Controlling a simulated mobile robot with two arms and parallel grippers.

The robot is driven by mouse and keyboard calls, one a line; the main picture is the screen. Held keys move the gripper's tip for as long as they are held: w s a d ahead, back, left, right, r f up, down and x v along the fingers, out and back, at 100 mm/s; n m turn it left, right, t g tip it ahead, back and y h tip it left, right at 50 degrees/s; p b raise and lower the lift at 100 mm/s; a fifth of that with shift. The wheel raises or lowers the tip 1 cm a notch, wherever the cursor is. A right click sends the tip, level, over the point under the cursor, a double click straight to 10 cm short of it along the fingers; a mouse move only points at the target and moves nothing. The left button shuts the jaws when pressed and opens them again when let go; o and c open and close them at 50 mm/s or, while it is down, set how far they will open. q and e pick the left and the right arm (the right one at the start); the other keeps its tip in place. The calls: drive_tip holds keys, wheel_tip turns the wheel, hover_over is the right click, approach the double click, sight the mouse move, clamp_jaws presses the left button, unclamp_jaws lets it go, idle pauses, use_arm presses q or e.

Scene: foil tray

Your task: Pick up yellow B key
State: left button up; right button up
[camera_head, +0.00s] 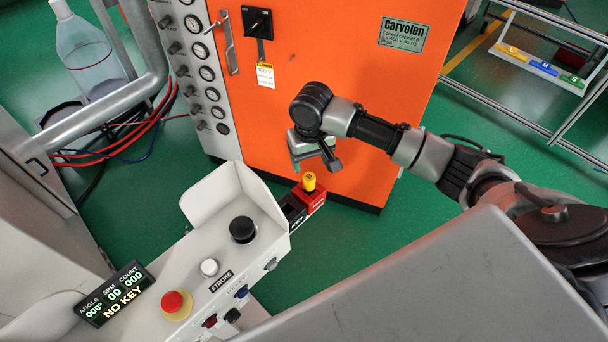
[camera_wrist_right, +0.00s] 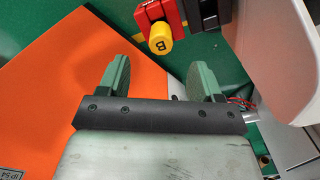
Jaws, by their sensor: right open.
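The yellow B key (camera_head: 309,181) stands in a red holder (camera_head: 312,197) at the right end of the grey control console. In the right wrist view the yellow key (camera_wrist_right: 160,39) shows a black letter B on its face, with the red holder (camera_wrist_right: 150,12) behind it. My right gripper (camera_head: 316,168) is open and empty, just above and close to the key. In the wrist view its two green fingers (camera_wrist_right: 160,80) are spread apart, and the key lies beyond their tips, not between them. My left gripper is not in view.
The grey console (camera_head: 240,262) carries a black knob (camera_head: 243,229), a red stop button (camera_head: 177,304) and a display (camera_head: 113,293) reading NO KEY. A black block (camera_head: 293,211) sits beside the red holder. An orange cabinet (camera_head: 340,60) stands behind. A rack with coloured labels (camera_head: 541,67) is far right.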

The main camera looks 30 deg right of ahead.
sight(309, 176)
drive_tip(key=f, duration=0.4)
drive_tip(key=shift+s, duration=0.2)
drive_tip(key=f, duration=0.3)
drive_tip(key=f+p, duration=0.1)
drive_tip(key=f, duration=0.1)
drive_tip(key=shift+w+f, duration=0.25)
drive_tip(key=shift+w, duration=0.15)
drive_tip(key=shift+f, duration=0.2)
drive_tip(key=c, duration=1)
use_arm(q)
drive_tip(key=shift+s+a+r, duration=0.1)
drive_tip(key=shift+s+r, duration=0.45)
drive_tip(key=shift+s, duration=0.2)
use_arm(e)
drive_tip(key=shift+r, duration=0.1)
